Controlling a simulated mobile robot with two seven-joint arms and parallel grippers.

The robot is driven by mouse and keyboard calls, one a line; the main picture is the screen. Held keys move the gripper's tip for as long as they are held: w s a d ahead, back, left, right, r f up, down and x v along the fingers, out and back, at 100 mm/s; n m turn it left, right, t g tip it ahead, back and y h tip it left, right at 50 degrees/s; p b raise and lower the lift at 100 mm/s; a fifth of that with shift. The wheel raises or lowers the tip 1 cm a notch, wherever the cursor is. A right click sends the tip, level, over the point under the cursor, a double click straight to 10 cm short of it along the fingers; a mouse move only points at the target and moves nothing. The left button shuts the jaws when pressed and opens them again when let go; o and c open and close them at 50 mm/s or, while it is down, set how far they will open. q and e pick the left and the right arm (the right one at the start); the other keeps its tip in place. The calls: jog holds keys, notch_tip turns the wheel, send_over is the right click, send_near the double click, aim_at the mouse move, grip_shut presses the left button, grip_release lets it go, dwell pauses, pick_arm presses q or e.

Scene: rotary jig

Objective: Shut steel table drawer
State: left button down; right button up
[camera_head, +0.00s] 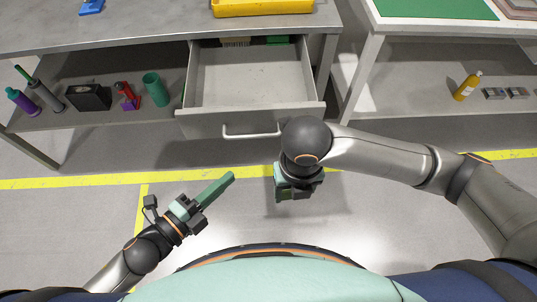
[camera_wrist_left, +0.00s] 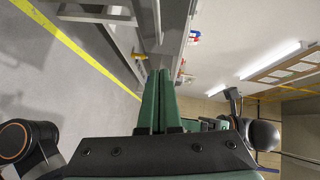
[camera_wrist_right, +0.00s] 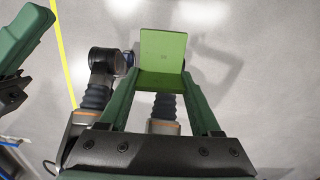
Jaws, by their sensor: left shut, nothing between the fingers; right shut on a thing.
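The steel table drawer (camera_head: 245,85) is pulled open under the left steel table in the head view. Its front panel (camera_head: 200,125) carries a pale bar handle (camera_head: 250,134). My left gripper (camera_head: 228,180) is shut and empty, in front of and below the drawer panel, apart from it. Its closed green fingers also show in the left wrist view (camera_wrist_left: 158,90). My right gripper (camera_wrist_right: 160,95) is shut on a bright green angled piece (camera_wrist_right: 163,55). In the head view it hangs near the handle's right side, pointing down, its fingertips mostly hidden.
The lower shelf holds a purple bottle (camera_head: 22,102), a black box (camera_head: 90,97), a red-and-purple item (camera_head: 128,96) and a green cup (camera_head: 155,88). A second table (camera_head: 450,30) stands at right, with a yellow bottle (camera_head: 467,86) on its shelf. Floor before the drawer is clear.

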pick_arm(q)
jog(key=w+a+x, duration=0.1)
jog(key=x, duration=1.2)
jog(key=shift+m, duration=0.4)
jog(key=shift+a+f, duration=0.1)
jog(key=shift+a, duration=0.1)
